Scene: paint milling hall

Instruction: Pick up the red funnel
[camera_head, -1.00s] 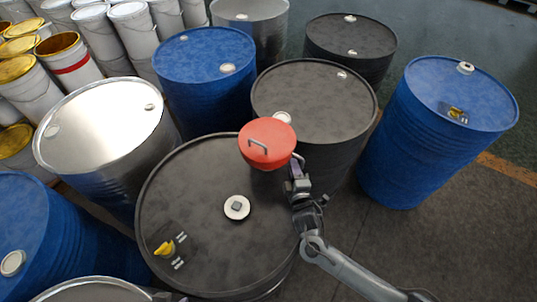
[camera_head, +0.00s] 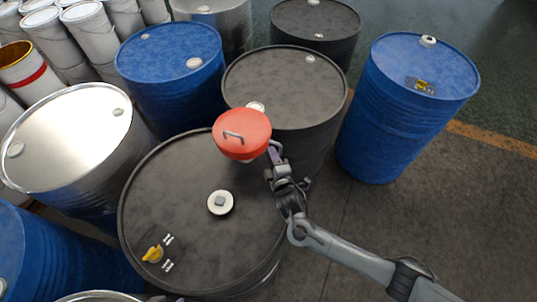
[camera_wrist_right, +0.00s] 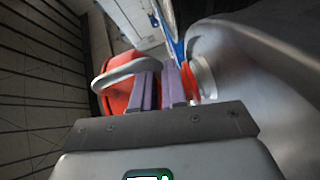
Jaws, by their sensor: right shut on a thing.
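The red funnel (camera_head: 241,135) has a round red lid with a small grey handle on top and a grey loop handle on its side. In the head view it appears over the far rim of the front black drum (camera_head: 180,215). My right gripper (camera_head: 276,156) is shut on it at its right side, by the loop handle. In the right wrist view the purple finger pads (camera_wrist_right: 167,88) are close together, beside the grey loop and the red funnel body (camera_wrist_right: 119,95). The funnel's lower part is hidden, and I cannot tell its height above the drum. My left gripper is out of view.
Blue drums (camera_head: 405,105), another black drum (camera_head: 285,85) and a bare metal drum (camera_head: 70,140) crowd around. The front drum has a white cap (camera_head: 221,202) and a yellow item (camera_head: 153,254) on top. White buckets stand at upper left. Floor is clear at right.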

